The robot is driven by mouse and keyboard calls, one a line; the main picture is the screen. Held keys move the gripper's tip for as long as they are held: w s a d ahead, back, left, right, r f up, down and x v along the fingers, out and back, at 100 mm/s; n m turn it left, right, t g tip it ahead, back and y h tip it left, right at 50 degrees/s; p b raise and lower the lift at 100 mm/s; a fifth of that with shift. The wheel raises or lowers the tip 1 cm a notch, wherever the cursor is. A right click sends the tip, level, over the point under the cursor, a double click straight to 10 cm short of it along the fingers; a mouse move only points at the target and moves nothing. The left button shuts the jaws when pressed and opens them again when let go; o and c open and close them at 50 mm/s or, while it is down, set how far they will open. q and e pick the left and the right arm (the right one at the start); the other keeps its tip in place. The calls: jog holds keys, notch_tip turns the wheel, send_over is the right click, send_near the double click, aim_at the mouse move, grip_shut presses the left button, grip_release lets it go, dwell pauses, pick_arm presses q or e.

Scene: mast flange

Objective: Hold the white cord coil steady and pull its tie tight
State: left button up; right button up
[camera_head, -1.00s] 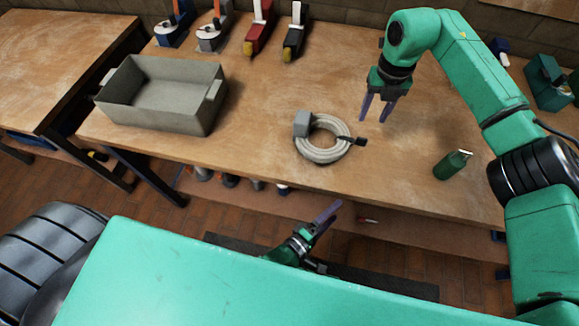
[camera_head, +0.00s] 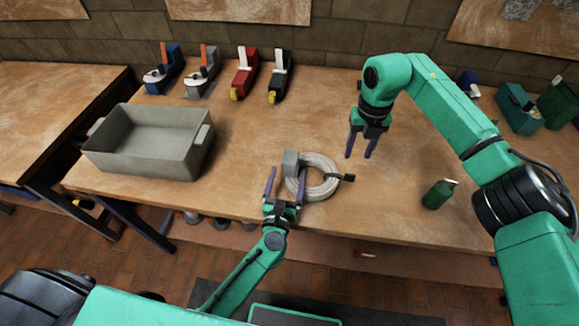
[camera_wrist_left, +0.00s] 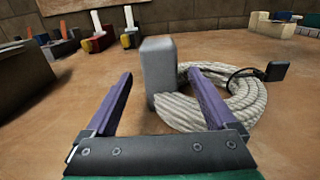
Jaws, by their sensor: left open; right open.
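The white cord coil (camera_head: 327,187) lies flat on the workbench, with a grey block (camera_head: 291,163) at its left side and a black tie (camera_head: 346,177) at its right side. My left gripper (camera_head: 286,184) is open at the coil's left front. In the left wrist view, the grey block (camera_wrist_left: 160,72) stands between and beyond the open fingers, and the coil (camera_wrist_left: 235,100) spreads to the right, partly behind the right finger. The tie's dark end (camera_wrist_left: 277,71) shows at the far right. My right gripper (camera_head: 361,146) is open and empty above the bench, behind and right of the coil.
A grey bin (camera_head: 150,165) stands to the left on the bench (camera_head: 245,130). A green bottle (camera_head: 438,194) stands at the right front. Several tape-dispenser-like tools, including a red one (camera_head: 245,76), line the back. The bench middle behind the coil is clear.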

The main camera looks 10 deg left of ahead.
pick_arm(q)
jog(key=w, duration=0.4)
jog(key=shift+w, duration=0.25)
